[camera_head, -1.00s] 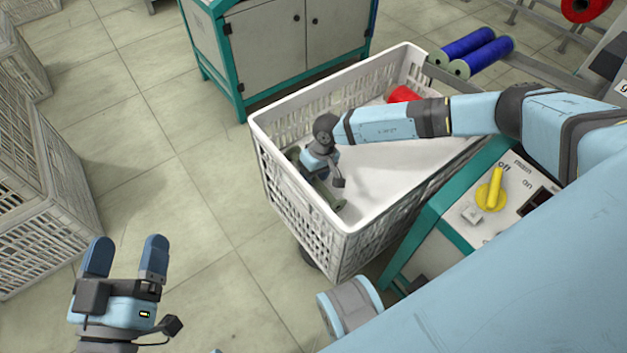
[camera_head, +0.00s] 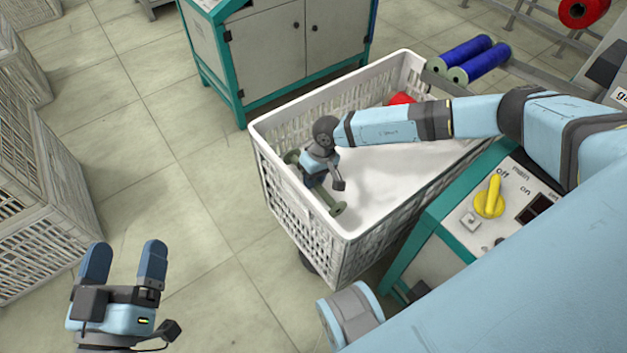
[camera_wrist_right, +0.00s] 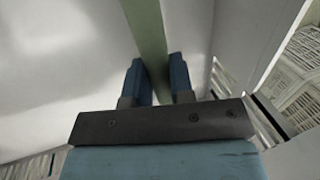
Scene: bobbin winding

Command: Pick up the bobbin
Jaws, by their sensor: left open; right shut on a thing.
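The bobbin (camera_head: 327,198) is a slim green-grey spool with round end flanges, in the left part of the white crate (camera_head: 349,233). My right gripper (camera_head: 316,183) is shut on its middle, and the gripper hides part of it. In the right wrist view the bobbin's bare shaft (camera_wrist_right: 149,35) runs between the two blue fingers (camera_wrist_right: 159,80). Whether it still touches the crate floor I cannot tell. My left gripper (camera_head: 124,264) is open and empty, over the floor left of the crate.
A red spool (camera_head: 401,98) lies at the crate's far end, partly behind my right arm. Two blue spools (camera_head: 472,60) lie beyond it. A teal-framed panel with a yellow switch (camera_head: 489,195) stands close on the crate's right. Stacked crates (camera_head: 40,190) stand at the left.

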